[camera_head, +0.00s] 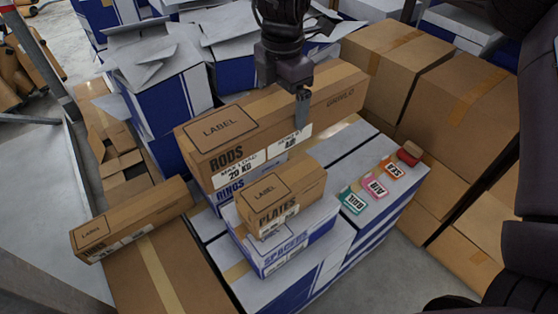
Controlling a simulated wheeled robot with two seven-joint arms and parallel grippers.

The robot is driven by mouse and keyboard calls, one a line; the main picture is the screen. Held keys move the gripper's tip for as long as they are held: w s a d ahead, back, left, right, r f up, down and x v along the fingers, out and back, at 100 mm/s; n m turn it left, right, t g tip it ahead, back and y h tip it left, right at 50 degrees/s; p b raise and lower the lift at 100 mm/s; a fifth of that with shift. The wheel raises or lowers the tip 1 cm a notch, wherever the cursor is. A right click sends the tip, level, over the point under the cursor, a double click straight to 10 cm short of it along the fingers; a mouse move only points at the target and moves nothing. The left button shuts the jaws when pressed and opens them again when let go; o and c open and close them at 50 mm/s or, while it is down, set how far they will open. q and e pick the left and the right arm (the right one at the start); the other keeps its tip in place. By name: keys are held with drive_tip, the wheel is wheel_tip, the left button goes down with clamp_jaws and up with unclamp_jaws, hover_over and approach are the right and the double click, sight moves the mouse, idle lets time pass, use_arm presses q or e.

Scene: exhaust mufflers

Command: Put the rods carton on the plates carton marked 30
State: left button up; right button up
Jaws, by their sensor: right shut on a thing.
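The rods carton (240,140) is a long brown box with a LABEL square on top and "MAX LOAD 20 KG" on its side. It lies directly over the rings carton (228,196); I cannot tell whether they touch. My right gripper (302,108) comes down from the top and is shut on the rods carton near its middle, one finger showing on the front side. The plates carton (290,191), small and brown, sits in front of it on the blue-and-white spacers carton (290,249). The number on its side is too small to read. My left gripper is not in view.
Small green (353,201), pink (375,188) and orange (393,169) boxes and a red item (409,153) lie right of the plates carton. A long brown carton (130,221) lies at left. Large brown boxes (455,105) stand at right, open white-blue boxes (160,85) behind.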

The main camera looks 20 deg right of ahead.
drive_tip(key=f, duration=0.2)
drive_tip(key=s+f, duration=0.1)
drive_tip(key=f, duration=0.1)
drive_tip(key=shift+s, duration=0.15)
drive_tip(key=shift+w+f, duration=0.25)
drive_tip(key=shift+f, duration=2)
drive_tip(key=shift+w+f, duration=0.2)
drive_tip(key=shift+f, duration=2)
drive_tip(key=shift+w+f, duration=0.25)
drive_tip(key=shift+f, duration=2)
drive_tip(key=shift+s, duration=0.1)
drive_tip(key=shift+f, duration=0.1)
drive_tip(key=o, duration=1.4)
